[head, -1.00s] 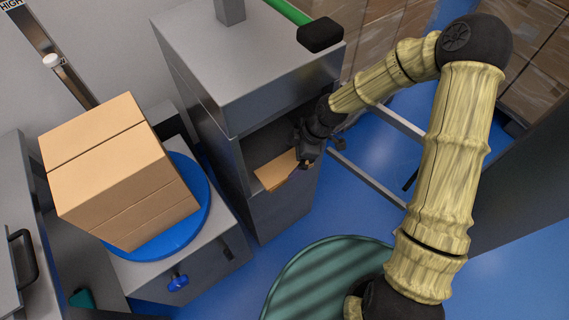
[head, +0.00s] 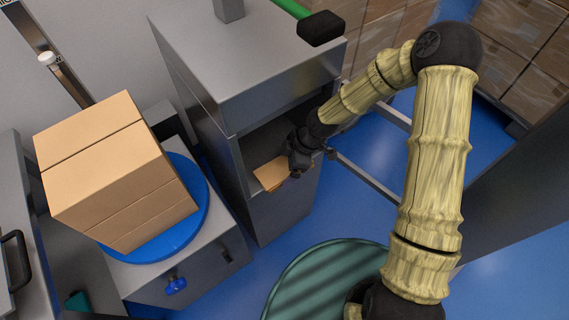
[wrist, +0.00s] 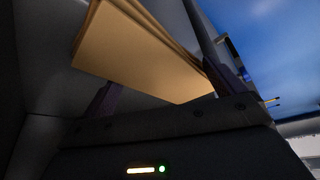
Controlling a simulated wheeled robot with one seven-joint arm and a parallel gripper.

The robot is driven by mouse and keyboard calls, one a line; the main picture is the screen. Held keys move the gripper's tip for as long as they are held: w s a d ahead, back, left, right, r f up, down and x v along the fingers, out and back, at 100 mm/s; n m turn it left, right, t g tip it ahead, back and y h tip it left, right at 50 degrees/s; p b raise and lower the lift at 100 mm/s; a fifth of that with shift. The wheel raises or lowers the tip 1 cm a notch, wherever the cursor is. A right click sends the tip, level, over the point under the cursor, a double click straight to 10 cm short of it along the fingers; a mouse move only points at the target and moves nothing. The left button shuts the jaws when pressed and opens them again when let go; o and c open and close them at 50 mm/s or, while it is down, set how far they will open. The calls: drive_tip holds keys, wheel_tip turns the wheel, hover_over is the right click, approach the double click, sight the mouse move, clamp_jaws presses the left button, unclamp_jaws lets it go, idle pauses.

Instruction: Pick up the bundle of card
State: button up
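The bundle of card (head: 270,174) is a flat tan stack in the open recess of the grey cabinet (head: 240,170), its near corner sticking out at the front edge. My gripper (head: 294,170) is at the bundle's right side and hides part of it. In the wrist view, the bundle (wrist: 135,58) lies tilted across the space in front of my gripper (wrist: 165,85). The two dark fingers stand wide apart. The left finger's tip is hidden behind the card, and the right finger runs along the layered edge. I cannot tell whether either finger touches it.
A large cardboard box (head: 110,180) sits on a blue turntable (head: 165,240) at left. A green-handled mallet (head: 318,28) lies on the cabinet top. A green ribbed round tub (head: 310,280) is at the front. Wrapped cartons (head: 520,45) stand at the back right. Blue floor is clear between.

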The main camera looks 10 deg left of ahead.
sight(279, 166)
drive_tip(key=c, duration=0.8)
drive_tip(key=shift+c, duration=0.2)
drive_tip(key=shift+r, duration=0.25)
drive_tip(key=shift+c, duration=0.5)
wheel_tip(279, 166, up, 3)
drive_tip(key=shift+r+p, duration=0.15)
drive_tip(key=shift+p, duration=0.55)
drive_tip(key=s+d, duration=0.3)
drive_tip(key=d, duration=0.1)
drive_tip(key=s+d, duration=0.3)
drive_tip(key=d, duration=0.1)
drive_tip(key=s+d+p, duration=0.1)
drive_tip(key=s+d, duration=0.2)
drive_tip(key=d, duration=0.1)
drive_tip(key=shift+s+d, duration=0.2)
drive_tip(key=shift+s, duration=0.15)
drive_tip(key=shift+c, duration=0.2)
drive_tip(key=d+p, duration=0.1)
drive_tip(key=s+p, duration=0.1)
drive_tip(key=p, duration=0.1)
drive_tip(key=shift+s+d, duration=0.2)
drive_tip(key=shift+d, duration=0.2)
